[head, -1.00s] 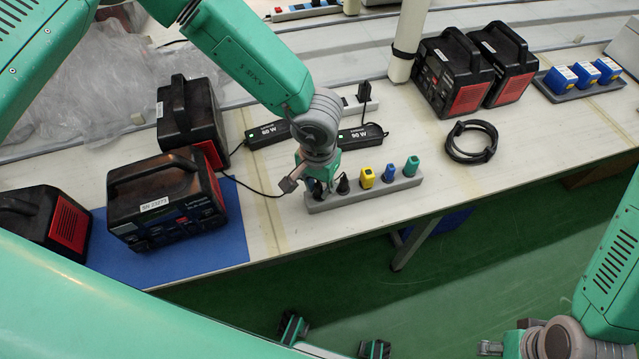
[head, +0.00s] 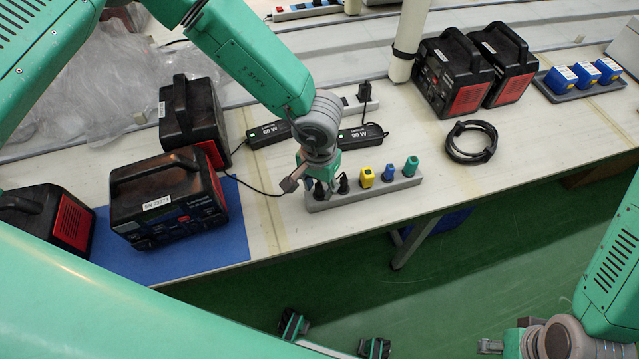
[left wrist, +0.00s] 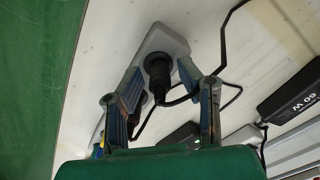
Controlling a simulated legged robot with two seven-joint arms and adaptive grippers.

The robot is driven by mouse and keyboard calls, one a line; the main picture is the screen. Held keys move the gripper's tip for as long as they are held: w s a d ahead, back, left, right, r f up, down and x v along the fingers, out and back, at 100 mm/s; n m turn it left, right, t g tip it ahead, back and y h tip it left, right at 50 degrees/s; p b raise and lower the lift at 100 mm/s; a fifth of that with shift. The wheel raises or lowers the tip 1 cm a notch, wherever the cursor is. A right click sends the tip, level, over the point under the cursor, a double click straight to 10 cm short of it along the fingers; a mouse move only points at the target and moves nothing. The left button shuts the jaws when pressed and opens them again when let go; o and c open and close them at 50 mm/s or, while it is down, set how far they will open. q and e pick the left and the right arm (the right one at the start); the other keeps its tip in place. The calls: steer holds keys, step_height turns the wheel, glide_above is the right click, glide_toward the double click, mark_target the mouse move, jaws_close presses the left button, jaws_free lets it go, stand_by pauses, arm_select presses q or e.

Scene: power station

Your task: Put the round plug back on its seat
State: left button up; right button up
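The grey socket strip (head: 350,196) lies near the bench's front edge. The round black plug (left wrist: 157,68) stands at its end in the left wrist view, its cable curving away right; whether it is fully seated I cannot tell. My left gripper (head: 317,186) is over the strip's left end. In the left wrist view its fingers (left wrist: 160,74) are spread on either side of the plug, with small gaps. Another black plug (head: 343,184) stands beside it, partly hidden by a finger in the wrist view. My right gripper (head: 490,347) is at the bottom right, partly cut off.
Yellow (head: 366,177), blue (head: 388,172) and green (head: 411,166) plugs stand further right on the strip. Black power adapters (head: 362,134) lie behind it. A black case (head: 168,197) stands on a blue mat to the left. A coiled cable (head: 470,142) lies right, with clear bench between.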

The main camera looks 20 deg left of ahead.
stand_by(0.3)
arm_select(q)
steer(key=shift+r, duration=0.3)
step_height(320, 180, up, 11)
steer(key=shift+r, duration=0.15)
